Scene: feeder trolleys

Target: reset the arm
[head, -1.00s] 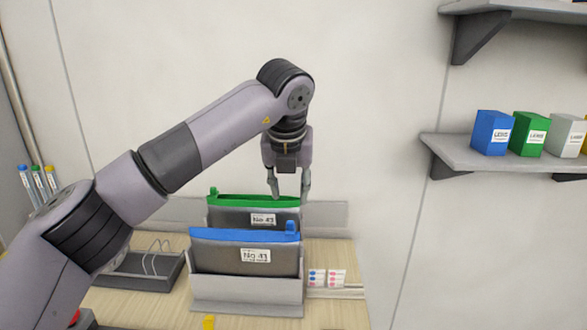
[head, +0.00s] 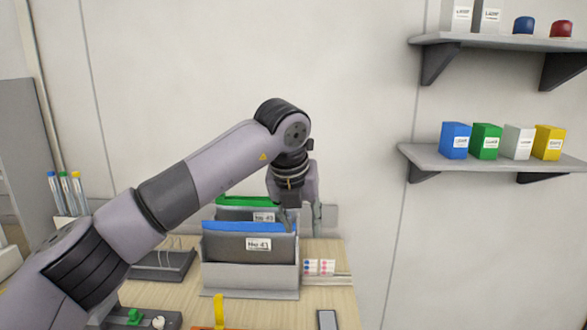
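My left arm reaches in from the left in the head view, bent at a dark joint. My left gripper (head: 302,225) points down at the right end of the file holder, its fingers apart with nothing visible between them. Its near finger overlaps the right end of the blue-topped feeder (head: 235,240), labelled No 41; I cannot tell whether they touch. A green-topped feeder (head: 240,201) stands behind it, partly hidden. Both stand upright in a grey holder (head: 250,278). My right gripper is not in view.
Blue, green, white and yellow boxes stand on a wall shelf (head: 480,160) at right, with another shelf (head: 500,40) above. A dark tray (head: 165,262) and pens (head: 65,185) are at left. A phone-like object (head: 327,320) lies at the front edge of view.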

